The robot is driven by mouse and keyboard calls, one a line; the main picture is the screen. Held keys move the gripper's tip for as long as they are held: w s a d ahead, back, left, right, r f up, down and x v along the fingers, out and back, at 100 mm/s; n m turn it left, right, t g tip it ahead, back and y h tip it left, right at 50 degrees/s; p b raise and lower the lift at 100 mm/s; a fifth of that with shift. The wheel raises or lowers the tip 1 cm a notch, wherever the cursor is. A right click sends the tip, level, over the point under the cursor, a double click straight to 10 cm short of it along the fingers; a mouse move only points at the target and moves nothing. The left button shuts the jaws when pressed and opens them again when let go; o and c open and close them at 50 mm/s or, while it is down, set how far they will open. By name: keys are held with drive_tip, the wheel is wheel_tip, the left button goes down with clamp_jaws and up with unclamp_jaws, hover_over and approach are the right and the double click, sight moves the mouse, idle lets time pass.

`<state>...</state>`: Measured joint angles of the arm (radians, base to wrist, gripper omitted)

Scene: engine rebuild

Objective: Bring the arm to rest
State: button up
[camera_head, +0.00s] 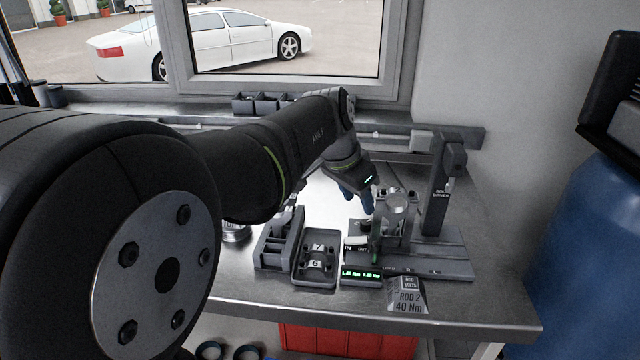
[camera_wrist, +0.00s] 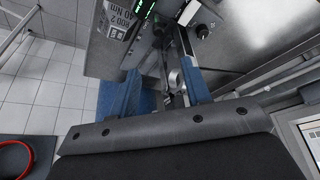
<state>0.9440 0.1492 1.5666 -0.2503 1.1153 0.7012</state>
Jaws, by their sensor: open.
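My gripper (camera_head: 358,198) is above the metal workbench (camera_head: 480,290), behind and left of the bolt driver station (camera_head: 440,195). Its blue fingers point down in the head view, partly hidden by my wrist. In the wrist view my gripper (camera_wrist: 162,88) shows two blue fingers spread apart, with nothing held between them. Parts of the station lie beyond the fingers there. My arm is bent and reaches across the bench from the left.
A tray (camera_head: 318,282) with pieces marked 7 and 6 stands beside a grey rack (camera_head: 276,250). A small lit display (camera_head: 361,274) and a ROD 2 40 Nm sign (camera_head: 408,298) are near the front. A red cabinet (camera_head: 345,340) is below. Dark bins (camera_head: 265,102) stand by the window.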

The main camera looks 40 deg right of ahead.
sight(374, 244)
drive_tip(key=x, duration=1.7)
drive_tip(key=shift+d+f, duration=0.2)
drive_tip(key=shift+r, duration=0.1)
